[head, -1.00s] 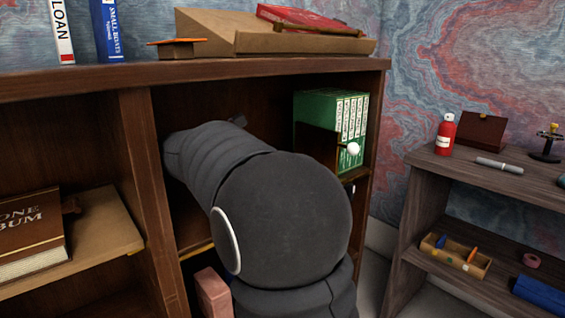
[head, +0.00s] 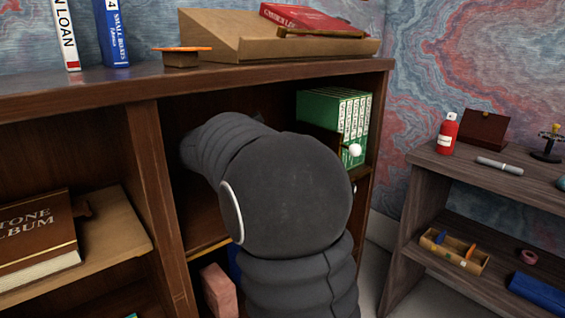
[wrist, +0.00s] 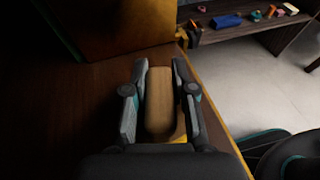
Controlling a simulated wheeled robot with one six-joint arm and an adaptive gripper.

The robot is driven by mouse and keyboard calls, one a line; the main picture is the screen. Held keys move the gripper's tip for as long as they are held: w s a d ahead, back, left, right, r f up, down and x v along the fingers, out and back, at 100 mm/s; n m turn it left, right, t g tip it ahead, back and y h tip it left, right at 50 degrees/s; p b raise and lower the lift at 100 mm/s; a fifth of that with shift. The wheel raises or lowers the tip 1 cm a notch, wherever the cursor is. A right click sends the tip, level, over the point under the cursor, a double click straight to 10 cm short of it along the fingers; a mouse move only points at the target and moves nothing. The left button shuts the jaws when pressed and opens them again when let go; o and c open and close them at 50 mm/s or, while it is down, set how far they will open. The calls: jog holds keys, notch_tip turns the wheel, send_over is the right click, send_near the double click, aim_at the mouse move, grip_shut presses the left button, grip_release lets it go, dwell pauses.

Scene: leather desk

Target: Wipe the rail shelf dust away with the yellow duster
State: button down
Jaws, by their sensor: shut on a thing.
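In the wrist view my gripper (wrist: 160,75) is shut around the tan wooden handle (wrist: 159,100) of the duster. A bit of yellow (wrist: 180,139) shows below the handle, and the rest of the duster is hidden. The duster is over the dark brown shelf board (wrist: 85,100), near its yellow front edge (wrist: 212,100); I cannot tell whether it touches the board. In the head view my arm reaches into the right bay of the bookcase and hides the gripper and duster. I cannot make out any dust.
A green set of volumes (head: 330,112) stands at the bay's right end. A large brownish block (wrist: 125,25) stands ahead of my gripper in the wrist view. The bookcase divider (head: 158,190) is left of my arm. A low side shelf unit (head: 470,235) stands to the right.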

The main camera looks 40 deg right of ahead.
jog(key=shift+w+d+f+p, duration=0.1)
jog(key=shift+d+p, duration=0.65)
jog(key=shift+d, duration=0.7)
jog(key=shift+w+d+p, duration=0.1)
jog(key=shift+d+p, duration=0.65)
jog(key=shift+d, duration=0.7)
jog(key=shift+x, duration=0.8)
jog(key=shift+w, duration=0.2)
notch_tip(320, 180, up, 6)
jog(key=shift+d, duration=0.1)
